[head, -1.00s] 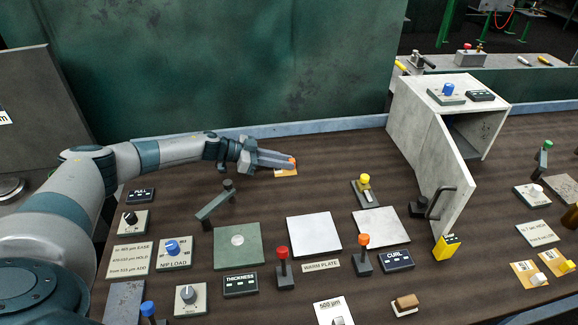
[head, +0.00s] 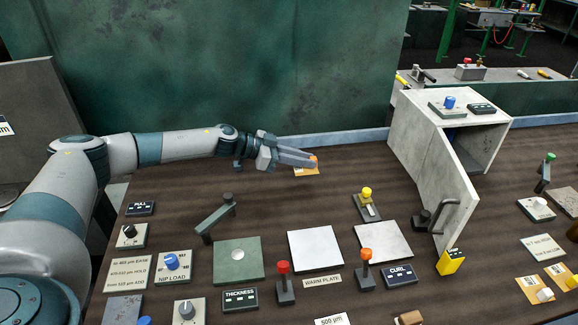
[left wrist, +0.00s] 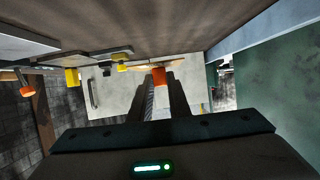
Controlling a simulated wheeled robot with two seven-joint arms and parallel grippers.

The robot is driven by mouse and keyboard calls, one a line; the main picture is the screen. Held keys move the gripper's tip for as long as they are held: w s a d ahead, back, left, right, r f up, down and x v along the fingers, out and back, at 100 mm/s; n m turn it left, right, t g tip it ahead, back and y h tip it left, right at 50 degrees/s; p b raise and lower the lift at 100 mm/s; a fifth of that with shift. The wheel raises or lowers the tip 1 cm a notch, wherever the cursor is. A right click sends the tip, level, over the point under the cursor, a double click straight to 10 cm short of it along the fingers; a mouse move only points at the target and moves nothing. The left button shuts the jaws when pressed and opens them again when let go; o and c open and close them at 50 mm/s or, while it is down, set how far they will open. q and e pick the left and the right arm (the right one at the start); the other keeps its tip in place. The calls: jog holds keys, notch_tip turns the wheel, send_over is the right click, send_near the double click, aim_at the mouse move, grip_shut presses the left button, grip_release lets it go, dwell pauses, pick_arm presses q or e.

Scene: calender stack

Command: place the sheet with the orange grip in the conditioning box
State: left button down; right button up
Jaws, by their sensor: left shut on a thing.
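My left gripper (head: 312,160) is shut on the orange grip (head: 314,162) of a small yellow-orange sheet (head: 306,170). The gripper holds it over the back of the table, left of the box. In the left wrist view the orange grip (left wrist: 159,76) shows between the fingers, with a thin edge of the sheet beyond it. The grey conditioning box (head: 455,104) stands at the back right with its door (head: 446,190) swung open toward the front. Its inside is mostly hidden by the door. My right gripper is in no view.
Levers with yellow (head: 366,192), red (head: 284,268) and orange (head: 366,254) knobs stand among flat plates (head: 315,249) in the middle. A yellow block (head: 451,262) lies by the door's lower edge. The table between gripper and box is clear.

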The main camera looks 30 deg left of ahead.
pick_arm(q)
jog(key=d+r, duration=0.3)
jog(key=d, duration=0.2)
jog(key=shift+w+d+r, duration=0.2)
jog(key=shift+w+d, duration=0.1)
jog(key=shift+w, duration=0.1)
